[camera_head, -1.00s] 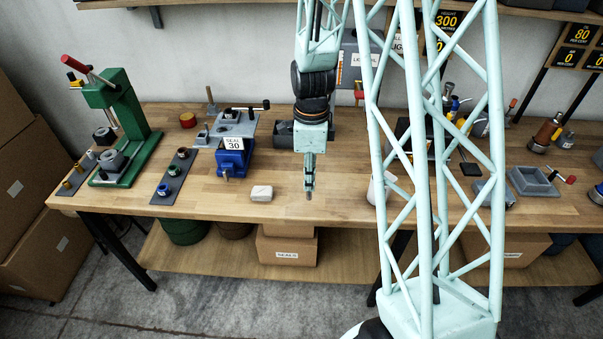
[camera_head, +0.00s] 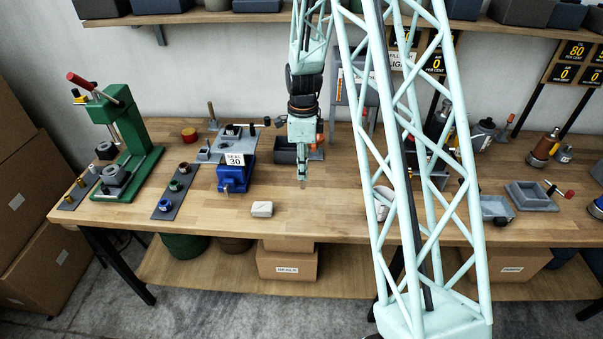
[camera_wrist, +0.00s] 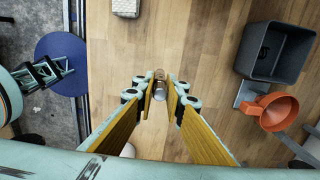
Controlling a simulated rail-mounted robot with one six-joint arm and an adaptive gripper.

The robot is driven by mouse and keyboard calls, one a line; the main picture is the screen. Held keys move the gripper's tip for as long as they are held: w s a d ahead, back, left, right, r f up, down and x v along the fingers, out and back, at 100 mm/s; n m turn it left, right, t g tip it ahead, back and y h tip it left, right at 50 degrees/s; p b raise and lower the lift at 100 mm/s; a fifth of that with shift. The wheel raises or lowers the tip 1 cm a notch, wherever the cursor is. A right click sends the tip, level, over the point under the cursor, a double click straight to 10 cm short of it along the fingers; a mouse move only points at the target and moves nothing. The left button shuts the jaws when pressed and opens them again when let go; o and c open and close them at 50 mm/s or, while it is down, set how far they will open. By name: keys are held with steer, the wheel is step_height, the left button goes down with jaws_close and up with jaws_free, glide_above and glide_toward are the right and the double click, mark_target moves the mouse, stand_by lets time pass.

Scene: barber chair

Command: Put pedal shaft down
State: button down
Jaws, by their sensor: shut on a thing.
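My gripper (camera_head: 302,166) is shut on the pedal shaft (camera_head: 302,183), a short thin grey metal piece pointing down from the fingertips. It hangs over the wooden workbench (camera_head: 330,210), right of the white block. In the wrist view the shaft (camera_wrist: 159,80) shows as a metal rod end between the fingertips of my gripper (camera_wrist: 160,92), with bare wood around it. The fingers hide the rest of the shaft. I cannot tell whether its lower end touches the bench.
A white block (camera_head: 262,209) lies on the bench to the left. A blue vise (camera_head: 235,176) and a green press (camera_head: 125,130) stand further left. In the wrist view, a dark grey bin (camera_wrist: 274,52) and an orange funnel (camera_wrist: 279,112) are at right.

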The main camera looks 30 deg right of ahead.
steer(key=shift+w+d+f, duration=0.1)
steer(key=shift+w+d, duration=0.15)
steer(key=shift+w, duration=0.4)
steer(key=shift+w+d+f, duration=0.1)
steer(key=shift+w+d, duration=0.15)
steer(key=shift+w, duration=0.35)
steer(key=shift+f, duration=1.7)
steer(key=shift+f, duration=0.1)
steer(key=c, duration=2.7)
jaws_free()
steer(key=shift+r, duration=6.15)
